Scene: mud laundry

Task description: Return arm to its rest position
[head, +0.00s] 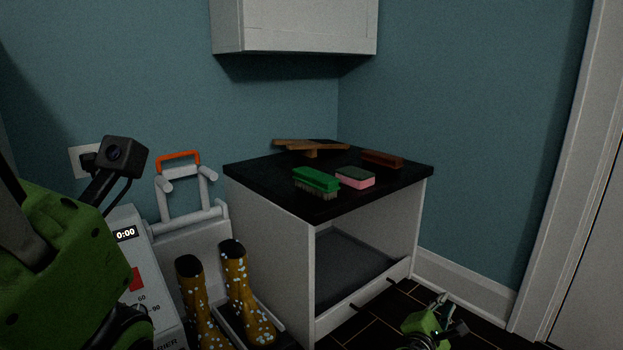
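My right gripper (441,307) is small and low at the bottom right, above the dark tiled floor and in front of the cabinet. Its green wrist shows, but its fingers are too small and dark to tell whether they are apart. I see nothing clearly held in it. My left arm, green with a black camera on a bracket, fills the left edge close to me. Its fingers do not show.
A white cabinet (268,231) with a dark top carries a green brush (316,180), a pink-and-green sponge (355,177), a brown brush (382,159) and a wooden piece (311,146). Spotted yellow boots (237,290) stand left of it. A wall cupboard (308,27) hangs above.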

